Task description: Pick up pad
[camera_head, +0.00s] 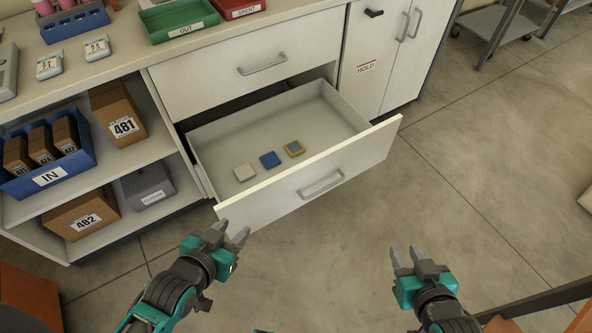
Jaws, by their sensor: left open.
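I cannot tell which one the task means. My left gripper (231,236) is open and empty, in front of the drawer's left front corner and outside it.
Shelves left of the drawer hold a blue IN bin (50,176), brown boxes (118,113) and a grey box (150,186). The counter above carries a green OUT tray (178,20) and a red tray (238,7). The floor (460,190) at right is clear.

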